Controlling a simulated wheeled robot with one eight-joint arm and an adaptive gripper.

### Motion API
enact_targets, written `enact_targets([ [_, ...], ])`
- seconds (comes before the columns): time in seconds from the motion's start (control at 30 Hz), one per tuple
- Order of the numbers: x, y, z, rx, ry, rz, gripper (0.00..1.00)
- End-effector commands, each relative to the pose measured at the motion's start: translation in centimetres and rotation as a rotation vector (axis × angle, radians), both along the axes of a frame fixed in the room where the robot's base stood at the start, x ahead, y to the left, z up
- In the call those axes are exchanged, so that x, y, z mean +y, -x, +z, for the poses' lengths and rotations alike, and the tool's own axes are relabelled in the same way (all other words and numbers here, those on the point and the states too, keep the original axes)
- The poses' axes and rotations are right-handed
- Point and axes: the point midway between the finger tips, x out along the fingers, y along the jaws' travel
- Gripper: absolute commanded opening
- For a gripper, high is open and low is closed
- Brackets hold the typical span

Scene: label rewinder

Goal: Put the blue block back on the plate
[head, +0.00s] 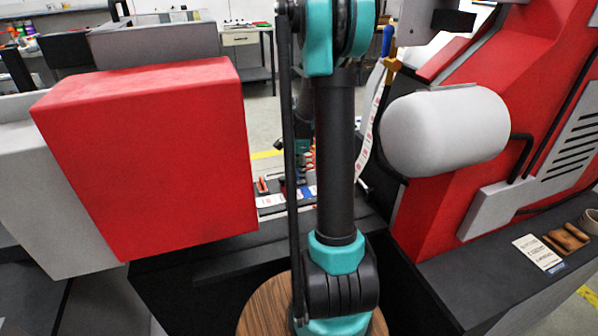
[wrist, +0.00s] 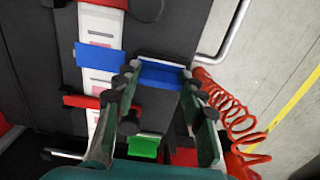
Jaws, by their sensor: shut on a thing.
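In the wrist view my gripper (wrist: 161,76) points away from the camera, with a fingertip at each end of a blue block (wrist: 162,73). It is shut on that block. Beyond the block is a dark surface; I cannot tell whether they touch. A green block (wrist: 143,147) and a red block (wrist: 185,156) show lower down between the fingers, partly hidden. I cannot make out the plate's outline. In the head view my arm hides most of the gripper and the held block.
A white label strip (wrist: 100,25) runs left of my gripper, with a blue piece (wrist: 98,57) and a red bar (wrist: 85,101) across it. A coiled red hose (wrist: 232,112) hangs close on the right. Red machine housings (head: 150,150) flank my arm; a grey roller (head: 445,130) stands right.

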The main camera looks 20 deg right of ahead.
Motion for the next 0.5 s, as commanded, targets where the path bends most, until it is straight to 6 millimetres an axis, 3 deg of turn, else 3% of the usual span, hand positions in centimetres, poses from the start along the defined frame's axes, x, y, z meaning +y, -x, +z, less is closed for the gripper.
enact_targets([
  [0.07, 0.00, 0.00, 0.00, 0.000, 0.000, 0.000, 0.10],
  [0.1, 0.00, 0.00, 0.00, 0.000, 0.000, 0.000, 0.45],
  [0.23, 0.00, 0.00, 0.00, 0.000, 0.000, 0.000, 0.61],
  [0.5, 0.00, -0.01, 0.00, 0.000, 0.000, 0.000, 0.64],
])
